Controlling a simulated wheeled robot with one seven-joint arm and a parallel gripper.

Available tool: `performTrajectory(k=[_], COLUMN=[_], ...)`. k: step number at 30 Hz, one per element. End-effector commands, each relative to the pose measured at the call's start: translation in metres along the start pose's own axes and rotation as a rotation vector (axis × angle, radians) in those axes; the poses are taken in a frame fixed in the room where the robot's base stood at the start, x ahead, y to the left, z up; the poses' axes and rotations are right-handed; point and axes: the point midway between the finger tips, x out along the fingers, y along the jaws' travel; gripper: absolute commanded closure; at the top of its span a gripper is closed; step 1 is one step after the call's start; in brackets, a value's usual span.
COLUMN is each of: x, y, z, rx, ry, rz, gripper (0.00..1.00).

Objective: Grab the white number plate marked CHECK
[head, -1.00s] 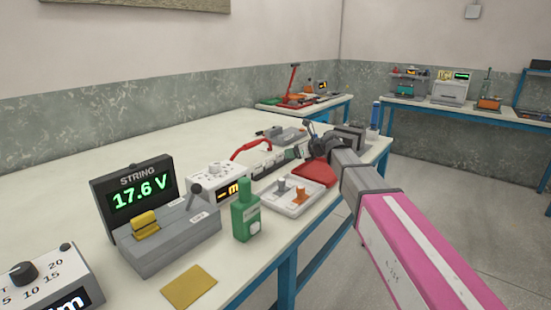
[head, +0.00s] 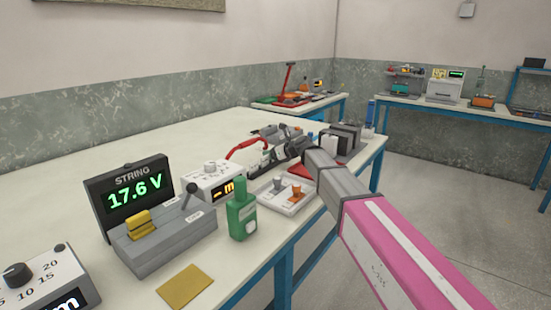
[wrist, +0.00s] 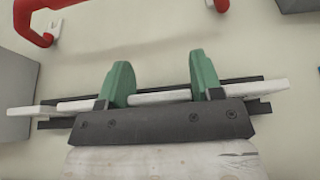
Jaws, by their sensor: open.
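My gripper (wrist: 160,88) shows in the wrist view as two green fingers standing apart on a dark bar, with nothing seen clamped between them. In the head view my gripper (head: 268,158) is over the far right part of the bench, partly hidden by my own wrist. A thin pale strip (wrist: 160,97) runs across behind the fingers in the wrist view, beside dark bars. I cannot tell whether it is the plate or part of my gripper. I cannot read the word CHECK in either view, so the white number plate is not identified.
A red cable (head: 243,147) arches beside my gripper; red also shows in the wrist view (wrist: 35,25). A STRING display (head: 128,198), green bottle (head: 241,215), white switch tray (head: 283,197) and dark boxes (head: 345,140) stand on the bench (head: 60,215). Its back left is clear.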

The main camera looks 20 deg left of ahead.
Motion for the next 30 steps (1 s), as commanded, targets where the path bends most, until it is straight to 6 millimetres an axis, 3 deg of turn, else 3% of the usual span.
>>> performTrajectory(k=[2, 3, 5, 18, 28, 30], x=[0.000, -0.001, -0.001, -0.002, -0.016, -0.026], y=[0.000, 0.000, 0.000, 0.000, 0.000, 0.011], z=[0.000, 0.000, 0.000, 0.004, 0.038, 0.040], rx=[0.000, 0.000, 0.000, 0.000, -0.001, -0.002], ry=[0.000, 0.000, 0.000, 0.000, -0.001, 0.000], rz=[0.000, 0.000, 0.000, 0.000, 0.000, 0.001], gripper=[0.40, 0.53, 0.70, 0.70, 0.70, 0.70])
